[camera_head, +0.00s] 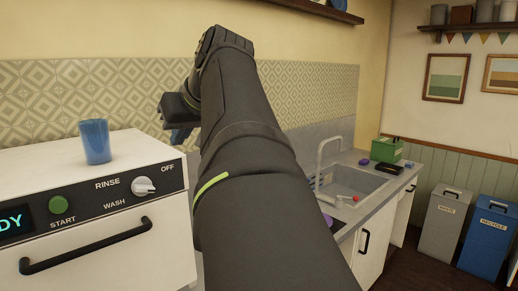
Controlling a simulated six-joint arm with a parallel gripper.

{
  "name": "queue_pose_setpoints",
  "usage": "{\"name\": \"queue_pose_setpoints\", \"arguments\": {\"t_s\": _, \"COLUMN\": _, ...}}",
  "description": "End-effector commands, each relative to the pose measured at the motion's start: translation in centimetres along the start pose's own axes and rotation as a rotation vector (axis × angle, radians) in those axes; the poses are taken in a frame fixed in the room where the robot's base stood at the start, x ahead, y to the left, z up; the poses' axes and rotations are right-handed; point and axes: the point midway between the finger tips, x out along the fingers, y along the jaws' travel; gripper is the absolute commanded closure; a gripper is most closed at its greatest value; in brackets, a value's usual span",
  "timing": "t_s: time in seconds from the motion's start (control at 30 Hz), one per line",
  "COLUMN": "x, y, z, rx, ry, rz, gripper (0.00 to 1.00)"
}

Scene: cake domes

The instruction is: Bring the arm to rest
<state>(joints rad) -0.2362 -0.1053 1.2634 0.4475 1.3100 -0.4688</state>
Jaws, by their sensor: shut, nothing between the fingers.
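My dark arm rises through the middle of the head view, in front of the tiled wall and the counter. My gripper (181,132) shows only in part, left of the arm's upper end and to the right of the blue cup. It is shut and empty, apart from the cup. Small blue parts show at its lower end, and the arm hides some of it. The blue cup (95,142) stands upright on top of the white dishwasher (150,235).
The dishwasher has a knob (143,186), a green start button (57,205) and a dark door handle. Right of my arm are a sink (345,187) with a tap, a green box (387,149) and small items. Grey and blue bins (489,240) stand at far right.

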Motion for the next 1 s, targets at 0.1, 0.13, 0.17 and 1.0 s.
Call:
{"name": "queue_pose_setpoints", "arguments": {"t_s": 0.1, "x": 0.0, "y": 0.0, "z": 0.0, "rx": 0.000, "ry": 0.000, "rz": 0.000, "gripper": 1.00}}
{"name": "queue_pose_setpoints", "arguments": {"t_s": 0.13, "x": 0.0, "y": 0.0, "z": 0.0, "rx": 0.000, "ry": 0.000, "rz": 0.000, "gripper": 1.00}}
{"name": "queue_pose_setpoints", "arguments": {"t_s": 0.17, "x": 0.0, "y": 0.0, "z": 0.0, "rx": 0.000, "ry": 0.000, "rz": 0.000, "gripper": 1.00}}
{"name": "queue_pose_setpoints", "arguments": {"t_s": 1.0, "x": 10.6, "y": -2.4, "z": 0.8, "rx": -0.001, "ry": -0.005, "rz": -0.004, "gripper": 1.00}}
